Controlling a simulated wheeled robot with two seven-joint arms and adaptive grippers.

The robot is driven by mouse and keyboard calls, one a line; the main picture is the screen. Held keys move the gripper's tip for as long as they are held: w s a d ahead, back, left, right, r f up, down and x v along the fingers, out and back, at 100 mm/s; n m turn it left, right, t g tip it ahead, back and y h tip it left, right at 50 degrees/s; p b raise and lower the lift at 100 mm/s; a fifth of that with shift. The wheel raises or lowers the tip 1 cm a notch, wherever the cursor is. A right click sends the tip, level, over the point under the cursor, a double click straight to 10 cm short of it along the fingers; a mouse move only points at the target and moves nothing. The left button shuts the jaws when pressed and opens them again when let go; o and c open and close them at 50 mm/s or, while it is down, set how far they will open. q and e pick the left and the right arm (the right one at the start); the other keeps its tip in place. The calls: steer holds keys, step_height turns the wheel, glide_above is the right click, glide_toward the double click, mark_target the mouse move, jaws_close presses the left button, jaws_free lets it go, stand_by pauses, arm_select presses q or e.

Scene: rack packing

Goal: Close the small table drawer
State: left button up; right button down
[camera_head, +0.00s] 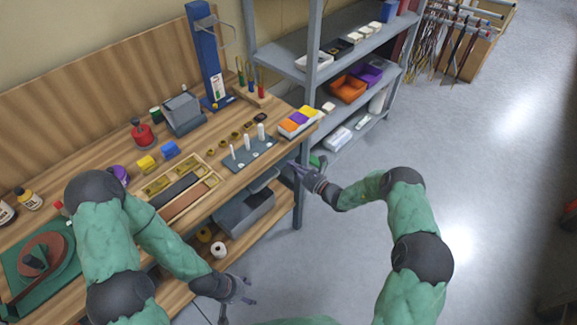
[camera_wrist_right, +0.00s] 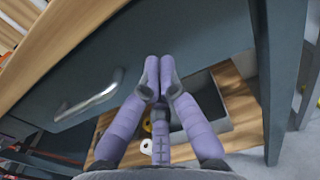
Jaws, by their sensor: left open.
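The small table drawer has a dark blue-grey front (camera_wrist_right: 190,40) with a metal bar handle (camera_wrist_right: 90,97) in the right wrist view. In the head view a grey strip of it (camera_head: 263,181) shows under the tabletop's front edge. How far it stands out is hard to tell. My right gripper (camera_head: 297,168) is at the table's right front corner; in the wrist view its fingers (camera_wrist_right: 159,75) are together and empty, against or just before the drawer front, right of the handle. My left gripper (camera_head: 238,297) is open and empty, low in front of the table.
A grey open bin (camera_head: 243,212) and rolls (camera_head: 218,249) sit on the lower shelf. The wooden tabletop (camera_head: 228,188) holds a peg plate (camera_head: 249,153), a divided tray and tools. A grey table leg (camera_head: 298,205) is near my right gripper. Floor in front is clear.

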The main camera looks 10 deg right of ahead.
arm_select(q)
steer(key=shift+s+r+p, duration=0.2)
steer(key=shift+r+p, duration=0.3)
steer(key=shift+s+r+p, duration=0.15)
steer(key=shift+r+p, duration=0.35)
arm_select(e)
steer(key=v, duration=1.1)
steer(key=shift+s+d, duration=0.2)
